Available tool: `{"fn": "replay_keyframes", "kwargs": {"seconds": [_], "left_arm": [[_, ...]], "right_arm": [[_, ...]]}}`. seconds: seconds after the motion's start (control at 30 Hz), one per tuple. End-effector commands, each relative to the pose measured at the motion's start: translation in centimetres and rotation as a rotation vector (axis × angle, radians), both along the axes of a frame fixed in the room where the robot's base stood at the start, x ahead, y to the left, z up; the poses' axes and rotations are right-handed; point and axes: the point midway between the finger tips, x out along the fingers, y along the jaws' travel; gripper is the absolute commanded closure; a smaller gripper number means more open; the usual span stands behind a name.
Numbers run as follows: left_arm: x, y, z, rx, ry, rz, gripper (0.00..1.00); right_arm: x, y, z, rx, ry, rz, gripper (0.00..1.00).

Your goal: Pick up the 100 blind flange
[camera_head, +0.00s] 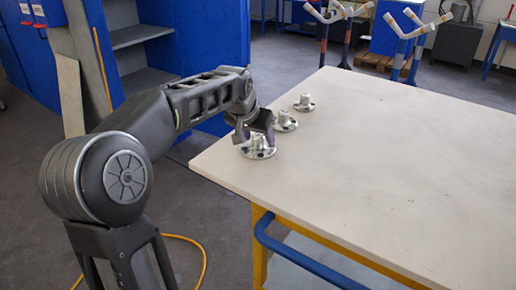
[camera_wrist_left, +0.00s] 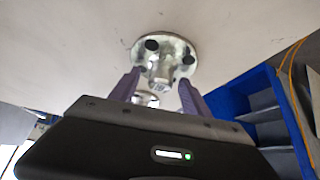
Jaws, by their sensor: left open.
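Three silvery flanged pieces stand in a row near the table's left edge in the head view: the nearest flange (camera_head: 259,153), a middle flange (camera_head: 286,122) and a far, smaller-looking flange (camera_head: 304,103). No size marking is readable, so I cannot tell which is the 100. My left gripper (camera_head: 257,135) is open at the nearest flange, its fingers partly hiding the raised hub. In the left wrist view the round flange (camera_wrist_left: 180,45) with dark bolt holes lies just beyond the open fingers (camera_wrist_left: 160,85), its hub pointing between them. Contact cannot be told.
The pale table top (camera_head: 400,150) is clear to the right of the flanges. A blue cabinet (camera_head: 205,45) with shelves stands behind my left arm. A blue rail (camera_head: 310,255) runs under the table's front edge. A yellow cable lies on the floor.

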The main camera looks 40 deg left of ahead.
Motion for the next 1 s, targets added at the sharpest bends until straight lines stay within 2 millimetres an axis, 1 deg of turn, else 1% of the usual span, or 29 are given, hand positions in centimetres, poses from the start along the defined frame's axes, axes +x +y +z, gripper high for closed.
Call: {"fn": "replay_keyframes", "kwargs": {"seconds": [0.47,1.0], "left_arm": [[-0.03,-0.02,0.06,0.000,0.000,0.000,0.45],[-0.03,-0.01,0.07,0.000,0.000,0.000,0.89]], "right_arm": [[0.01,0.00,0.04,0.000,0.000,0.000,1.00],[0.01,-0.01,0.04,0.000,0.000,0.000,1.00]]}}
